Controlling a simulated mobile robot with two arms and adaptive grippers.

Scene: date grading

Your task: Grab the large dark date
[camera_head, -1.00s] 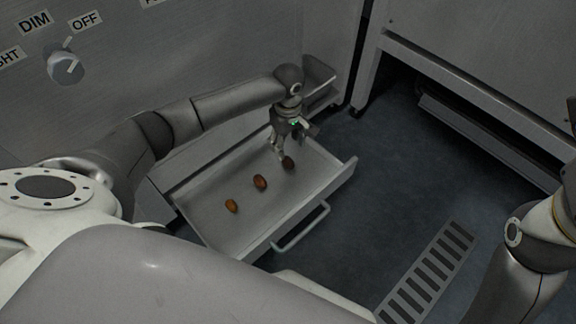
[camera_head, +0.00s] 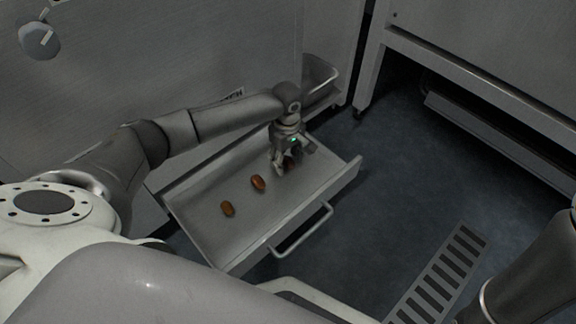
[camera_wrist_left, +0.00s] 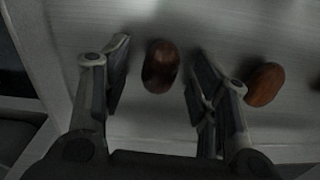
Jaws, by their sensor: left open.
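The large dark date (camera_head: 292,164) lies at the far right end of the open drawer (camera_head: 205,228), partly hidden by my left gripper (camera_head: 295,160). In the left wrist view the dark date (camera_wrist_left: 160,66) shows between the two open fingers of my left gripper (camera_wrist_left: 160,78), with a gap on both sides. A reddish-brown date (camera_wrist_left: 265,85) lies outside the right finger there. In the head view two browner dates, a middle one (camera_head: 258,183) and a left one (camera_head: 228,208), lie in a row with it. My right gripper is out of view.
The drawer has low walls and a bar handle (camera_head: 302,229) at its front. The metal cabinet face (camera_head: 180,70) rises close behind my left arm. An open tray (camera_head: 320,80) sits beyond the gripper.

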